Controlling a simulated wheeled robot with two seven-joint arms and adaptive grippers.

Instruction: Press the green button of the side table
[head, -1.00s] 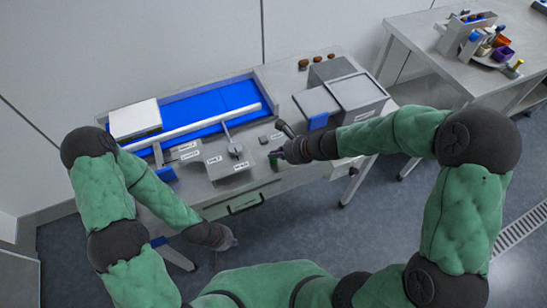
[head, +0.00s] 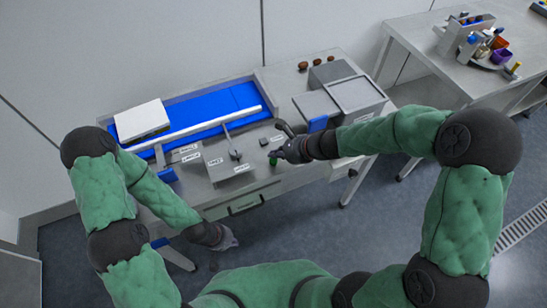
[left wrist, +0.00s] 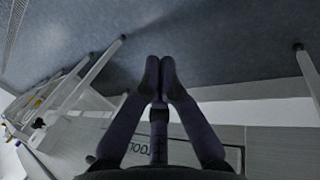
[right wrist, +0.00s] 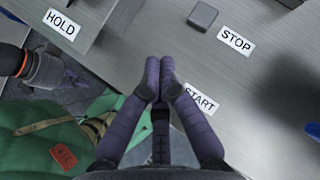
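The green button (head: 273,162) shows as a small green patch at the front right of the side table (head: 285,182), just below my right gripper (head: 275,154) in the head view. My right gripper is shut and empty, its fingertips together over the panel. In the right wrist view the right fingertips (right wrist: 160,78) are beside the START label (right wrist: 200,99); the button is hidden there. I cannot tell whether they touch the button. My left gripper (head: 232,241) is shut and empty, low in front of the table; its closed fingertips also show in the left wrist view (left wrist: 160,80).
A dark grey button (right wrist: 203,16) is beside the STOP label (right wrist: 236,40). A HOLD label (right wrist: 61,24) is at left. A blue belt (head: 210,105) carries a white tray (head: 142,119). Grey bins (head: 355,94) stand at the right. A second table (head: 430,45) is at upper right.

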